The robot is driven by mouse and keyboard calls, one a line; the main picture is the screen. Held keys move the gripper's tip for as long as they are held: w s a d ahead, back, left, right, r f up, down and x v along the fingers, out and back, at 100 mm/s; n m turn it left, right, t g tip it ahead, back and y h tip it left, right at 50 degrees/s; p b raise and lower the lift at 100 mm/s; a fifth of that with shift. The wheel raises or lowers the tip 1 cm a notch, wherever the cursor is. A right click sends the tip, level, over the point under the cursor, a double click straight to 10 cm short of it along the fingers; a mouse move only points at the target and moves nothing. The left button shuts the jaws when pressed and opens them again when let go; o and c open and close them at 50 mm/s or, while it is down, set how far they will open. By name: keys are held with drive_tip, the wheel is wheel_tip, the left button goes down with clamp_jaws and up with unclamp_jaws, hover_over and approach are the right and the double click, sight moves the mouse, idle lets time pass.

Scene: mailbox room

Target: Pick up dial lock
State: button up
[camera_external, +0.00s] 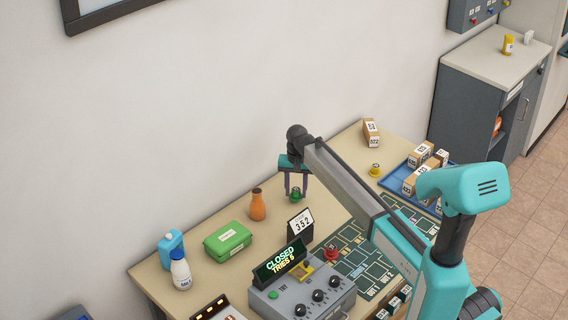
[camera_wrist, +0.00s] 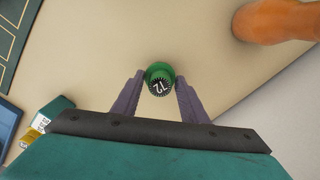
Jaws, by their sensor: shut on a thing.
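A small green dial lock (camera_external: 296,195) with a black numbered face is at the table's back edge area, under my gripper (camera_external: 295,188). In the wrist view the green dial lock (camera_wrist: 159,80) sits between the two purple fingers of my gripper (camera_wrist: 159,84), its face reading about 72. The fingers are shut on its sides. I cannot tell whether it touches the table or is slightly raised. Similar small pieces, one yellow (camera_external: 375,170) and one red (camera_external: 331,254), stand to the right and in front.
An orange bottle (camera_external: 258,206) and a green box (camera_external: 228,241) stand left of my gripper. A number card (camera_external: 300,225) and a control box with a CLOSED display (camera_external: 279,262) are in front. A blue tray (camera_external: 394,180) with cartons is at right. Bare tabletop surrounds the lock.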

drive_tip(key=shift+r+b, duration=0.35)
drive_tip(key=shift+r, duration=0.45)
drive_tip(key=s+d+b, duration=0.1)
drive_tip(key=s+d, duration=0.1)
drive_tip(key=s, duration=0.2)
drive_tip(key=s+d+r+b, duration=0.1)
drive_tip(key=s+d, duration=0.2)
drive_tip(key=s, duration=0.2)
drive_tip(key=s+d+b, duration=0.2)
drive_tip(key=s, duration=0.3)
drive_tip(key=shift+d+r, duration=0.25)
drive_tip(key=shift+r, duration=0.1)
